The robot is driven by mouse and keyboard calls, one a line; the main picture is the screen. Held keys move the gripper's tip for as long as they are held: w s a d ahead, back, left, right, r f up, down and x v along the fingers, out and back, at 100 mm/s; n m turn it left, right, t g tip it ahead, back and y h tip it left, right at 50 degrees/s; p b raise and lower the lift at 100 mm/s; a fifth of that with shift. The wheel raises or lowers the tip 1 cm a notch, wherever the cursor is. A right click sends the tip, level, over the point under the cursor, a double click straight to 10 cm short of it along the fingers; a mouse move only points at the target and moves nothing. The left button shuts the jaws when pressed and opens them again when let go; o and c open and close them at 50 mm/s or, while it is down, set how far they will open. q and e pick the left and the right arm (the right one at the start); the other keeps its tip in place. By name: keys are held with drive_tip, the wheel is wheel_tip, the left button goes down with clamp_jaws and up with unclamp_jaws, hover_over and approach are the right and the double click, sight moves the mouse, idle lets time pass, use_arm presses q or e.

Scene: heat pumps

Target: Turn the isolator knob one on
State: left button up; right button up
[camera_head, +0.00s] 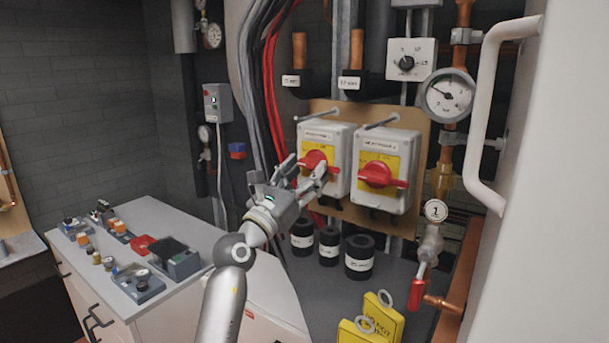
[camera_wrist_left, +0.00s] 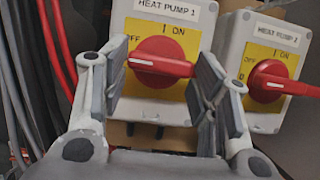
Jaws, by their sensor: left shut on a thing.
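The heat pump 1 isolator is a pale box (camera_head: 341,140) with a yellow plate and a red knob (camera_head: 318,159). In the left wrist view, its red knob (camera_wrist_left: 160,60) lies nearly level, with OFF to its left and ON above it. My left gripper (camera_head: 305,166) reaches it from the front left. My right gripper is not in view.
The heat pump 2 isolator (camera_head: 404,151), with a similar red knob (camera_head: 378,175), sits close on the right. Red and grey cables (camera_head: 270,90) run just left. Black cylinders (camera_head: 360,258) and yellow tags (camera_head: 383,318) are below. A white handle (camera_head: 484,110) juts out at right.

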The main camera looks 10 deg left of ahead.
use_arm(q)
drive_tip(key=m+g+h+b, duration=0.1)
drive_tip(key=m+b, duration=0.3)
drive_tip(key=m+g+h+b, duration=0.2)
drive_tip(key=m+b, duration=0.2)
drive_tip(key=m, duration=0.1)
drive_tip(key=a+m+g+h+b, duration=0.1)
drive_tip(key=m+b, duration=0.3)
drive_tip(key=shift+w+a+r+m+g+h+b, duration=0.1)
drive_tip(key=shift+w+r+m+g+h+b, duration=0.1)
drive_tip(key=shift+r+m+g+h+b, duration=0.1)
drive_tip(key=shift+r+m+g+b, duration=0.15)
drive_tip(key=shift+m+g+b, duration=0.2)
drive_tip(key=shift+m, duration=0.65)
drive_tip(key=shift+r+m+g, duration=0.2)
drive_tip(key=shift+m+g, duration=0.25)
drive_tip(key=shift+m, duration=0.55)
drive_tip(key=m, duration=0.1)
drive_tip(key=m+g, duration=0.1)
drive_tip(key=m+p, duration=0.1)
drive_tip(key=m, duration=0.1)
drive_tip(key=shift+r+g, duration=0.25)
drive_tip(key=shift+g, duration=0.05)
drive_tip(key=shift+a+m, duration=0.1)
drive_tip(key=shift+m, duration=0.2)
